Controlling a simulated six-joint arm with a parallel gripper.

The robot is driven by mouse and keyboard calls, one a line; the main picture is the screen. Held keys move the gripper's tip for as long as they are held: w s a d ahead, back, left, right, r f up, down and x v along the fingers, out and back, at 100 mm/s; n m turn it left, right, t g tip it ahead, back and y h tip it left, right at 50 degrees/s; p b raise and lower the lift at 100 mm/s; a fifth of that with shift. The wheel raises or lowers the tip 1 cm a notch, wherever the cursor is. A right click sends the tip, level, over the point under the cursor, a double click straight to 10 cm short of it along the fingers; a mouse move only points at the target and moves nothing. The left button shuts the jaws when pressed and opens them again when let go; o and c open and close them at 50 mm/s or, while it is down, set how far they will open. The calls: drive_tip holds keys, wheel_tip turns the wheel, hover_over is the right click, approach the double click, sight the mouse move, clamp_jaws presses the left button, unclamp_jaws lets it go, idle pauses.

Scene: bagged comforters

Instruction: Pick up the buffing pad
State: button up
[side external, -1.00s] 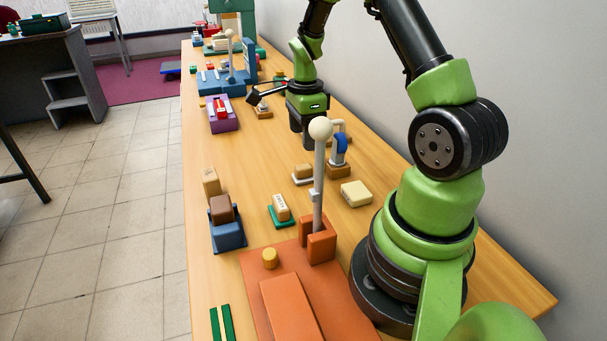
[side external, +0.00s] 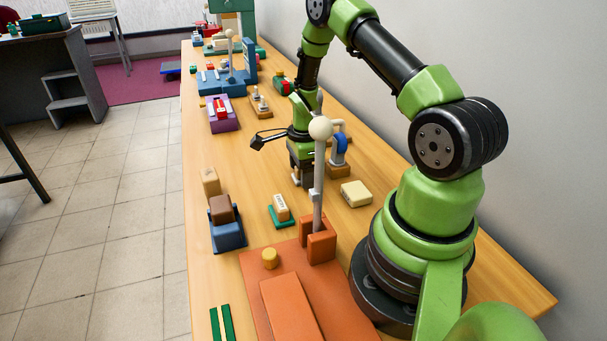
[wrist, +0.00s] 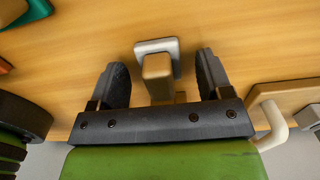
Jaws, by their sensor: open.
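A small block with a light grey square base (wrist: 172,46) and a tan wooden grip (wrist: 157,68) stands on the table in the wrist view. It looks like the buffing pad, though no label confirms this. My gripper (wrist: 162,74) is open, with one dark finger on each side of the block and a gap on both sides. In the side view my gripper (side external: 302,180) points down low over the table and mostly hides the block. I cannot tell exactly how far the fingertips are above the table.
A blue tool on a wooden base (side external: 339,170) stands close right of my gripper. A cream block (side external: 355,194) and a stamp on a green base (side external: 281,211) lie nearer. An orange press with a tall lever (side external: 318,246) stands in front.

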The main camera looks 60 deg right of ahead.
drive_tip(key=shift+c, duration=0.4)
drive_tip(key=c, duration=0.9)
drive_tip(key=shift+r, duration=0.1)
wheel_tip(320, 180, up, 10)
drive_tip(key=shift+o, duration=0.2)
